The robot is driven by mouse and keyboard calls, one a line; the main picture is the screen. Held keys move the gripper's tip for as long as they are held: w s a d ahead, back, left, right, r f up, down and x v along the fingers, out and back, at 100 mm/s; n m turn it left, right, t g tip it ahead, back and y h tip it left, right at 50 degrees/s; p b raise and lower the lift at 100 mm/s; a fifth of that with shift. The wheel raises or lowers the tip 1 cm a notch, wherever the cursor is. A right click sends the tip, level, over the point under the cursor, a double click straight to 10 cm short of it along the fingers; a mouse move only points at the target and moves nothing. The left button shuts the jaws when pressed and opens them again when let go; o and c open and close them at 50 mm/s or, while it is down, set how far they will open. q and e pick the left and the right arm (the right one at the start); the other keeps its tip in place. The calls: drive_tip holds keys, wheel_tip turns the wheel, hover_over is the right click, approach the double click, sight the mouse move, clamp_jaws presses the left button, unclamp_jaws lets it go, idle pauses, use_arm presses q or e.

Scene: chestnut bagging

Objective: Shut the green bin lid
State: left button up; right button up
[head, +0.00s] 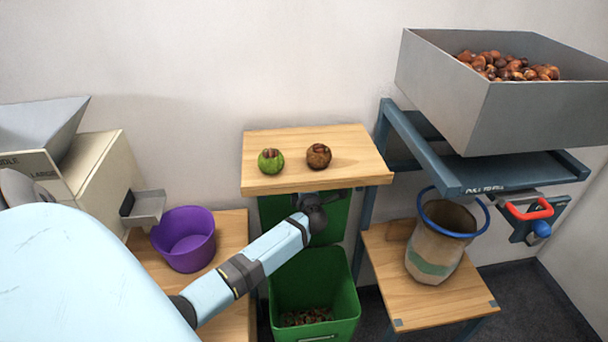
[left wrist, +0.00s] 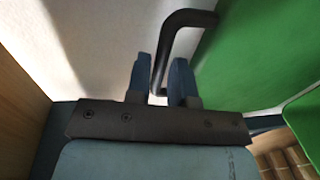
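The green bin (head: 345,299) stands open below the wooden shelf in the head view, with brown husks inside. Its green lid (head: 275,217) stands up behind the bin, under the shelf edge. It fills the upper right of the left wrist view (left wrist: 260,50). A dark bent handle (left wrist: 190,18) stands out beside the lid. My left gripper (left wrist: 162,75) has its fingers close together on either side of this handle and looks shut on it. In the head view the gripper (head: 316,204) is at the lid, its fingertips partly hidden. My right gripper is not in view.
A wooden shelf (head: 350,175) with a green husk (head: 271,161) and a brown one (head: 318,155) overhangs the lid. A purple bucket (head: 186,250) stands left. A blue-rimmed sack (head: 432,255) stands right on a low table (head: 420,307), below a grey hopper (head: 540,120).

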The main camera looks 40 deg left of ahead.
use_arm(q)
drive_tip(key=shift+w+a+f, duration=0.1)
drive_tip(key=shift+w+a, duration=0.3)
drive_tip(key=shift+a, duration=0.1)
clamp_jaws()
drive_tip(key=shift+s+f, duration=0.1)
